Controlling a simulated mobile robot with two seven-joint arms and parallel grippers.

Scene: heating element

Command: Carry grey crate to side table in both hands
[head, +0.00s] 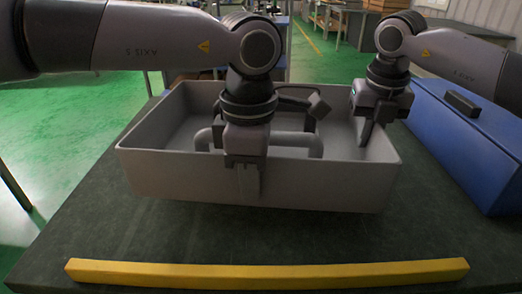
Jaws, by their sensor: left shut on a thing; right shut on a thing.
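The grey crate (150,168) is an open, shallow box in the middle of the head view, over the dark green table top (90,225). My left gripper (248,180) is shut on the crate's near wall, with a finger showing on its outer face. My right gripper (366,132) is shut on the crate at its right side, with a finger reaching down inside; its exact contact is partly hidden. A grey bent tube (296,144) and a dark part (318,107) show inside the crate, partly behind my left gripper. I cannot tell whether the crate's base touches the table.
A blue box (460,145) with a black handle (462,103) stands close to the crate's right. A yellow bar (265,276) runs along the table's front. The table between bar and crate is clear. Benches and green floor (100,120) lie beyond.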

